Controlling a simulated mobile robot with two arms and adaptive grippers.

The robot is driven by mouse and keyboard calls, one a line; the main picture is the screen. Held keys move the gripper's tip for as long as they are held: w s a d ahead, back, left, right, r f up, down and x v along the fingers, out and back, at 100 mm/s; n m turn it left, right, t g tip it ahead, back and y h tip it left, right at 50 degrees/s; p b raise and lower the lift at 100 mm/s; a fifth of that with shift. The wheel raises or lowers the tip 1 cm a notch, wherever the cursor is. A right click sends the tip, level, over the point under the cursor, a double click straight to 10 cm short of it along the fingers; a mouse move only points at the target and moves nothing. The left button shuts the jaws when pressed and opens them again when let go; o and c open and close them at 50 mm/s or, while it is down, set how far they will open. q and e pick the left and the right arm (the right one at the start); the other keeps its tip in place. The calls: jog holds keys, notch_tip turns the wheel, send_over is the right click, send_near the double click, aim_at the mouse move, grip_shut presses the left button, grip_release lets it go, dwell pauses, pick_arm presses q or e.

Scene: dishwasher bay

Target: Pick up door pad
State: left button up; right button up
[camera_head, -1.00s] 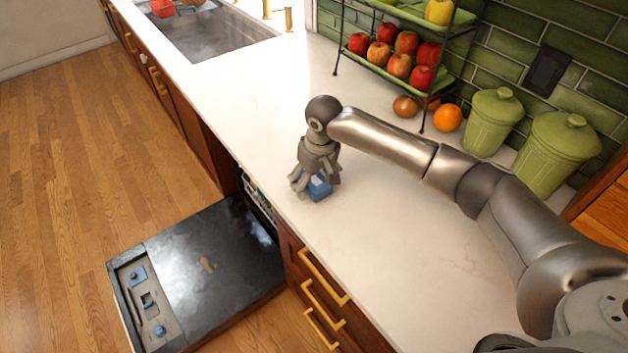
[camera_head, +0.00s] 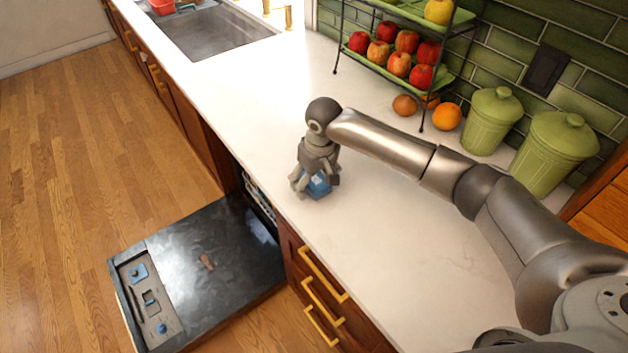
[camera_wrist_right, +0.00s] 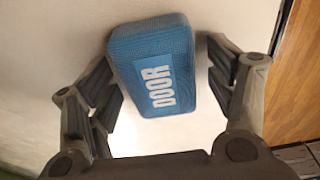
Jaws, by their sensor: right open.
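The door pad (camera_head: 319,184) is a small blue block on the white countertop near its front edge, partly hidden behind my right gripper in the head view. In the right wrist view the door pad (camera_wrist_right: 152,66) shows white lettering that reads DOOR. My right gripper (camera_head: 315,187) points down over the pad. My left gripper is not in view.
The dishwasher door (camera_head: 205,265) hangs open below the counter edge. A fruit rack (camera_head: 400,60), an orange (camera_head: 447,117) and green canisters (camera_head: 493,120) stand along the back wall. A sink (camera_head: 205,30) lies at the far left. The counter around the pad is clear.

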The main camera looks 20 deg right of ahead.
jog(key=shift+c, duration=0.3)
jog(key=c, duration=0.9)
jog(key=shift+s, duration=0.1)
jog(key=shift+b, duration=0.5)
jog(key=r, duration=0.1)
jog(key=r+b, duration=0.1)
jog(key=shift+w+r, duration=0.2)
jog(key=shift+r, duration=0.15)
jog(key=shift+s+a+r+b, duration=0.45)
jog(key=shift+s+a+r, duration=1.1)
jog(key=shift+s+r, duration=0.25)
jog(key=shift+s+a+r+b, duration=0.45)
jog(key=shift+s+a+r, duration=1.1)
jog(key=shift+s+r, duration=0.25)
jog(key=shift+s+a+r+b, duration=0.45)
jog(key=shift+s+a+r, duration=1.1)
jog(key=shift+s+r, duration=0.25)
